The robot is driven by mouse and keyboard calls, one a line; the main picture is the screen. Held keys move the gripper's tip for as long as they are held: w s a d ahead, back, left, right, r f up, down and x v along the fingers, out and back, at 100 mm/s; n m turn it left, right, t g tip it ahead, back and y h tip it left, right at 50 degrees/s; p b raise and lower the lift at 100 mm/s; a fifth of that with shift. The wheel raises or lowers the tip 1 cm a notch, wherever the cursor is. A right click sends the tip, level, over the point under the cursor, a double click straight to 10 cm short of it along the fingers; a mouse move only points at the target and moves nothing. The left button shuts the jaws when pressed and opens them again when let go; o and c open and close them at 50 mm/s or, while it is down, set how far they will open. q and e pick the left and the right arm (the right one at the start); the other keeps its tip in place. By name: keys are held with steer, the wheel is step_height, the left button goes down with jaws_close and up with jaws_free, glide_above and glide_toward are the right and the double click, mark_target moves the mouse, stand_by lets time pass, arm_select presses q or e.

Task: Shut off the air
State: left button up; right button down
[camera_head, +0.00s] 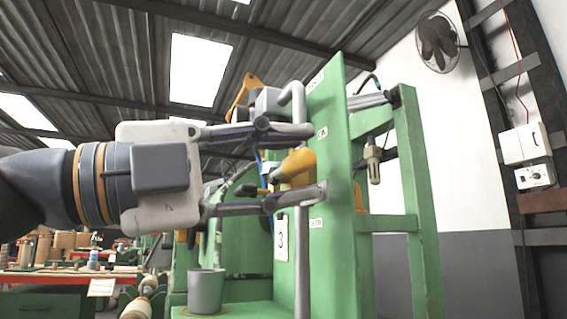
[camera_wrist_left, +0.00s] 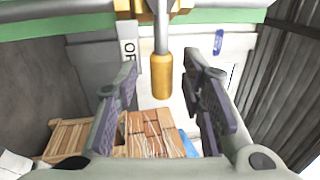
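A valve with a gold handle (camera_head: 297,165) sits on a grey pipe beside the green machine panel (camera_head: 336,200). My left gripper (camera_head: 314,160) reaches in from the left, its fingers open, one above and one below the handle. In the left wrist view the gold grip (camera_wrist_left: 161,76) hangs on a grey stem between the two spread fingers (camera_wrist_left: 160,82), with clearance on both sides. A label (camera_wrist_left: 128,52) with partly hidden letters, starting "OF", is behind the left finger. My right gripper is not in view.
A grey cup (camera_head: 206,291) stands on the green ledge below my left gripper. A number 3 plate (camera_head: 281,238) is near the pipe. A green frame post (camera_head: 417,200) rises to the right. Wooden crates (camera_wrist_left: 150,132) show far below.

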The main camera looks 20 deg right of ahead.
arm_select(q)
steer(key=a+f, duration=0.2)
steer(key=a, duration=0.9)
steer(key=shift+a+f, duration=0.2)
steer(key=shift+a, duration=0.2)
